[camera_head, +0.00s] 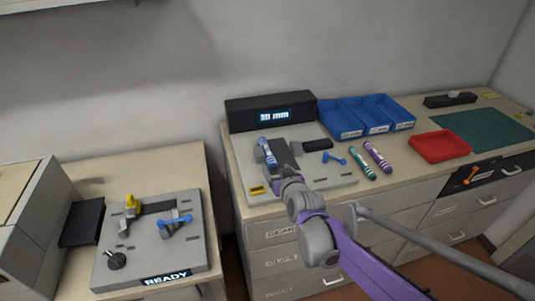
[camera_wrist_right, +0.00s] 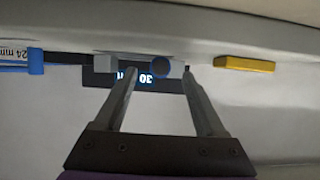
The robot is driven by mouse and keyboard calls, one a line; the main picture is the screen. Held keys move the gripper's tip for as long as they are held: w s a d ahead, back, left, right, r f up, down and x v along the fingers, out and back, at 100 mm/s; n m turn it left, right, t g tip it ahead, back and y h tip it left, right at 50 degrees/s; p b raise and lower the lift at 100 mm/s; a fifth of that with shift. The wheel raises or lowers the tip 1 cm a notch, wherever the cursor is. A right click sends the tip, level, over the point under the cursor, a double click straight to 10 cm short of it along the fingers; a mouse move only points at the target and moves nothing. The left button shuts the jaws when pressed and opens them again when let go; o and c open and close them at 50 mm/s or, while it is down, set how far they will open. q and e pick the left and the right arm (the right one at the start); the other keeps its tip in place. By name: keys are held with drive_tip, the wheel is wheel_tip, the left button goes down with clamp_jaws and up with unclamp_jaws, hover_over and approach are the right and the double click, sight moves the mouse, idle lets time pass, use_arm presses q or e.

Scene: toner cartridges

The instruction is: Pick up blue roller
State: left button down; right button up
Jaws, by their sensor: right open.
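The blue roller (camera_head: 267,151), with a pale label band, lies on the grey fixture plate (camera_head: 318,180) below the dark display box. My right gripper (camera_head: 286,172) is over that plate, just to the front and right of the roller. In the right wrist view the two fingers are apart with nothing held between them (camera_wrist_right: 160,72). A round blue end (camera_wrist_right: 161,68) shows beyond the fingertips. My left gripper is out of view.
A green roller (camera_head: 361,162) and a purple roller (camera_head: 378,157) lie right of the plate. Blue bins (camera_head: 367,115), a red tray (camera_head: 440,147) and a green mat (camera_head: 485,131) are further right. The display box (camera_head: 271,111) stands behind. A second fixture (camera_head: 150,250) is at left.

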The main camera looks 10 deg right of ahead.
sight(274, 165)
drive_tip(key=x, duration=0.5)
drive_tip(key=shift+w+r, duration=0.1)
drive_tip(key=shift+r, duration=0.25)
clamp_jaws()
